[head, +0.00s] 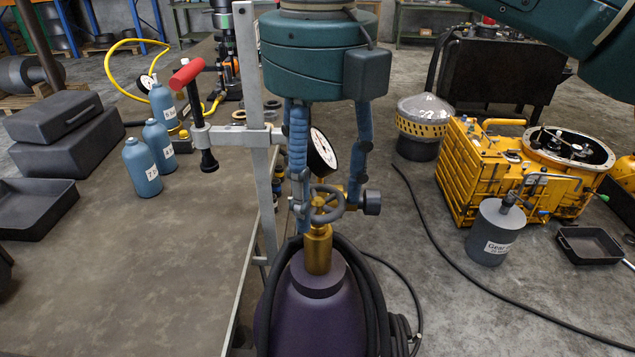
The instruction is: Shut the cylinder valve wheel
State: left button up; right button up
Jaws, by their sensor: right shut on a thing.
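The valve wheel (327,204) is a small grey spoked handwheel on a brass valve (318,250). The valve tops a dark purple gas cylinder (312,312) in the lower middle. My right gripper (328,211) comes down from above, teal with blue fingers. Its fingers stand on either side of the wheel and are shut on it. A round gauge (321,152) shows between the fingers and is partly covered by the left one. The exact finger contact on the far side of the wheel is hidden. My left gripper is not in view.
A black hose (377,290) loops around the cylinder. A grey metal upright (262,150) and clamp stand just left of the gripper, at the edge of the workbench (140,265). Blue bottles (141,167) stand on the bench. A yellow transmission housing (480,180) and grey canister (494,232) stand right.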

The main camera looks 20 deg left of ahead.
aim_at(318, 201)
jog(key=o, duration=1.1)
jog(key=shift+s+d, duration=0.1)
jog(key=shift+s, duration=0.05)
jog(key=shift+o, duration=0.2)
notch_tip(318, 201, up, 12)
